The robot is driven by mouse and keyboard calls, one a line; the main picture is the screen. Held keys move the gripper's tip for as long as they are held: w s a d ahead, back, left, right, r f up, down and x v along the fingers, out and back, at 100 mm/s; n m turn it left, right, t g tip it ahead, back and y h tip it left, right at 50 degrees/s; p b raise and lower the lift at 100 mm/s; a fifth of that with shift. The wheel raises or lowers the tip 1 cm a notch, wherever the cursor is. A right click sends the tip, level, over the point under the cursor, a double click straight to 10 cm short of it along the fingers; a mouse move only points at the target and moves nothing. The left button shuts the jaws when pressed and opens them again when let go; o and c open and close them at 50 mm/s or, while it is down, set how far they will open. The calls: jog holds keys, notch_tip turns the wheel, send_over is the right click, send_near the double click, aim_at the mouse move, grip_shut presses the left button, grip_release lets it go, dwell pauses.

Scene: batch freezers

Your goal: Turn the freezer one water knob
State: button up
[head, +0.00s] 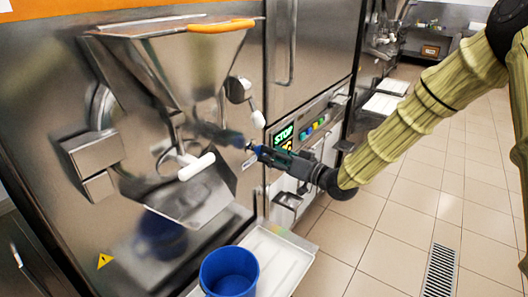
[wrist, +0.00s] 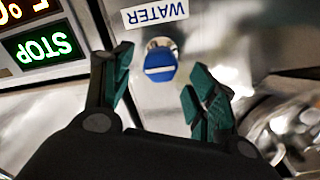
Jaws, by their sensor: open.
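The water knob (wrist: 161,65) is a round blue knob with a white line across it, on the steel freezer front. A "WATER" label (wrist: 155,14) is above it in the wrist view, upside down. My gripper (wrist: 163,72) is open, with one green-padded finger on each side of the knob in that view. The fingers look apart from the knob, and the remaining depth is hard to judge. In the head view my gripper (head: 256,150) is at the freezer front, beside the lit STOP panel (head: 284,134); the knob is hard to make out there.
The steel hopper (head: 172,60) and a spout with a white handle (head: 197,166) are left of my gripper. A blue bucket (head: 229,272) stands on a pale tray (head: 272,256) below. Open tiled floor lies to the right.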

jog(key=shift+x, duration=2)
jog(key=c, duration=1)
